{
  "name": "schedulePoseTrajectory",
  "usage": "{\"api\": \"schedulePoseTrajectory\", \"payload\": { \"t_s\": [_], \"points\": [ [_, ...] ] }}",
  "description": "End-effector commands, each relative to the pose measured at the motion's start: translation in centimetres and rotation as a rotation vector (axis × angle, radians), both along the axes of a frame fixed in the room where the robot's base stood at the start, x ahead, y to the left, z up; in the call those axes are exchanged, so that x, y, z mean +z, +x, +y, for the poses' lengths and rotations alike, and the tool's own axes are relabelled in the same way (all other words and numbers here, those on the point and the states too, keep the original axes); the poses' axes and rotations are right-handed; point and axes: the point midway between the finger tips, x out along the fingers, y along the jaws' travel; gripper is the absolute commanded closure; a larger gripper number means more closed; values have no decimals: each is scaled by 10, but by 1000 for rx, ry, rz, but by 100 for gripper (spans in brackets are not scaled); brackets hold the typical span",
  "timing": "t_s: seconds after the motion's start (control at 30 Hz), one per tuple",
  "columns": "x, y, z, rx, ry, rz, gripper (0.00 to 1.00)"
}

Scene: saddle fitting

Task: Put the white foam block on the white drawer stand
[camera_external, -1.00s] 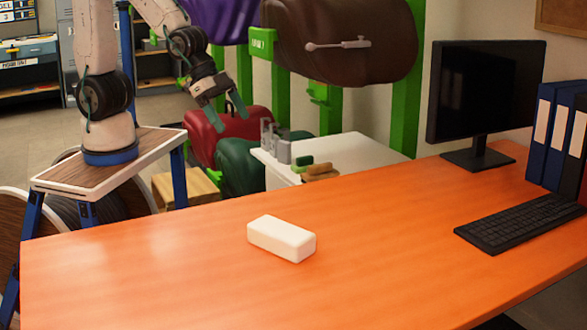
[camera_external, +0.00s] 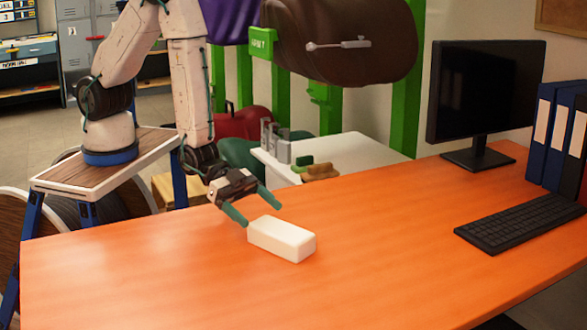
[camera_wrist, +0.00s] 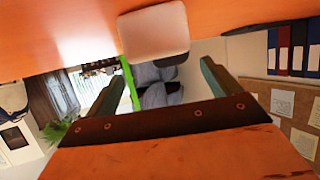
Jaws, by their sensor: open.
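The white foam block (camera_external: 281,239) lies flat on the orange table, left of its middle. My gripper (camera_external: 256,209) is open and empty beside the block's left end, low over the table, with its two green fingers pointing toward the block. In the wrist view the foam block (camera_wrist: 154,32) shows beyond the gap between the open fingers (camera_wrist: 158,82). The white drawer stand (camera_external: 350,150) stands behind the table; its lower part is hidden by the table.
Grey metal pieces (camera_external: 275,142) and brush-like items (camera_external: 318,170) occupy the stand's left and front part; its right part looks clear. A monitor (camera_external: 485,95), keyboard (camera_external: 520,222) and blue binders (camera_external: 545,130) stand at the table's right. The orange table (camera_external: 150,275) is otherwise bare.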

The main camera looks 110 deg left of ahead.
Motion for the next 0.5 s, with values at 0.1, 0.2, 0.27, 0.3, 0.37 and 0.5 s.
{"api": "schedulePoseTrajectory", "payload": {
  "t_s": [0.1, 0.2, 0.27, 0.3, 0.37, 0.5],
  "points": [
    [-6, 12, -4, 0, 0, 0, 11],
    [-11, 24, -8, 0, 0, 0, 11],
    [-15, 33, -10, 0, 0, 1, 11],
    [-17, 39, -12, 0, 0, 0, 11],
    [-20, 45, -15, 0, 0, 1, 11],
    [-23, 54, -18, 0, 0, 1, 11]
  ]
}}
